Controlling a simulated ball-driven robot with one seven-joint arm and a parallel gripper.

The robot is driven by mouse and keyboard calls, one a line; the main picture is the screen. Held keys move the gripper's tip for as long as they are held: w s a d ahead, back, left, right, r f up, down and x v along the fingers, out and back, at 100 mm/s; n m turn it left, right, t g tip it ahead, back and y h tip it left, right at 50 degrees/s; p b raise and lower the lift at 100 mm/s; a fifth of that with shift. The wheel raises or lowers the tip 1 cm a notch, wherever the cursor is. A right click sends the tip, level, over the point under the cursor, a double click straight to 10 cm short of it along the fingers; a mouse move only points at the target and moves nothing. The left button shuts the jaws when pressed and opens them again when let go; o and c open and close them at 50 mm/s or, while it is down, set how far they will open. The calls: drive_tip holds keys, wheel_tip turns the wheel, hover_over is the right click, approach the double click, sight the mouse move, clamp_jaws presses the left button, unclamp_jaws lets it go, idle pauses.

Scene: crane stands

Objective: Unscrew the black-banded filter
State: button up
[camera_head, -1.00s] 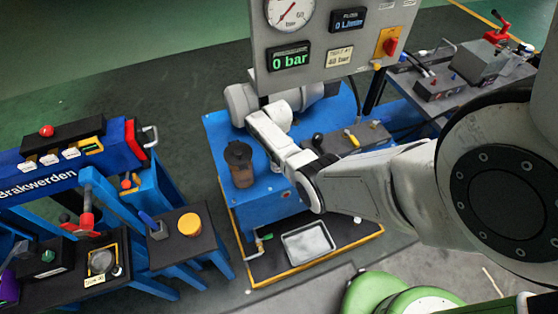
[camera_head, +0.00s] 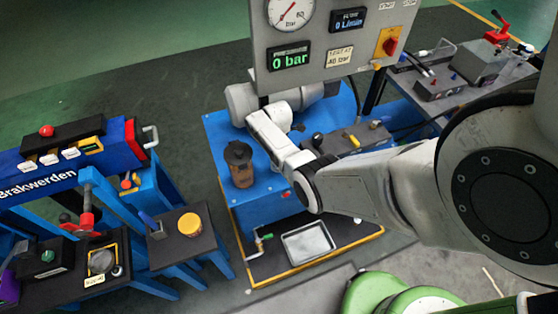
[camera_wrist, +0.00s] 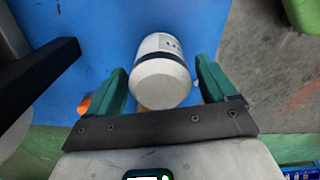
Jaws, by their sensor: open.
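The filter (camera_wrist: 163,75) is a white canister with a black band and some print. In the wrist view it lies between the two green fingers of my gripper (camera_wrist: 160,66). The fingers are open, one on each side of it, with a visible gap on both sides. The filter's rounded end faces my wrist camera, and its far end and mount cannot be made out. In the head view my gripper's fingers are hidden behind my own wrist, and I cannot clearly pick out the filter there.
A blue stand (camera_head: 223,135) carries a dark-capped brown container (camera_head: 240,170). A grey gauge panel (camera_head: 330,40) reading 0 bar rises close above my wrist. A metal tray (camera_head: 308,241) lies below. A blue bench with a yellow-lidded pot (camera_head: 190,225) stands left. A dark table (camera_head: 465,90) stands right.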

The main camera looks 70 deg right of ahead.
drive_tip(key=m, duration=0.6)
drive_tip(key=shift+m, duration=0.4)
drive_tip(key=m, duration=1.2)
drive_tip(key=shift+b, duration=0.35)
drive_tip(key=m, duration=0.8)
drive_tip(key=c, duration=1.1)
drive_tip(key=shift+r, duration=0.1)
drive_tip(key=shift+c, duration=0.4)
